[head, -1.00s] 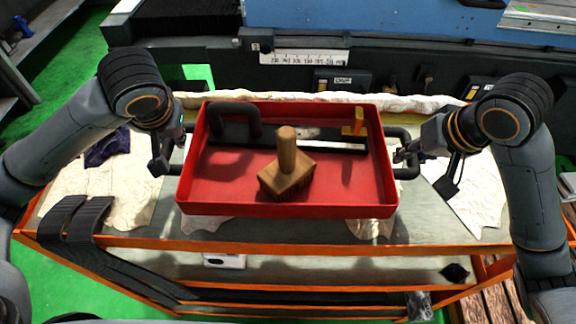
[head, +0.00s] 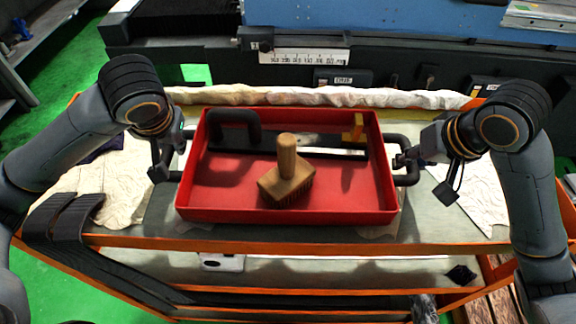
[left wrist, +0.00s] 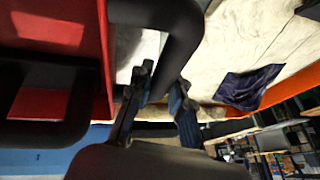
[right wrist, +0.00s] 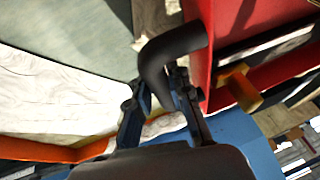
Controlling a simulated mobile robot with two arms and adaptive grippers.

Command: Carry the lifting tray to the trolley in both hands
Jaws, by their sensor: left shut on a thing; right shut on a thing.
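The red lifting tray (head: 340,207) has a dark handle at each end and sits level in the middle of the head view, over the trolley top (head: 300,232). I cannot tell for sure whether its underside touches the top. In it are a wooden brush (head: 287,170), a dark bar with a loop handle (head: 235,128) and a yellow piece (head: 354,128). My left gripper (head: 168,160) is shut on the left handle, which the left wrist view shows between the fingers (left wrist: 160,95). My right gripper (head: 405,160) is shut on the right handle (right wrist: 165,70).
Pale cloths (head: 115,185) lie on the trolley top on both sides, with a rolled cloth (head: 300,95) along the back. The orange trolley frame (head: 300,245) runs along the front above a lower shelf (head: 340,272). The machine (head: 380,25) stands behind. Green floor shows left.

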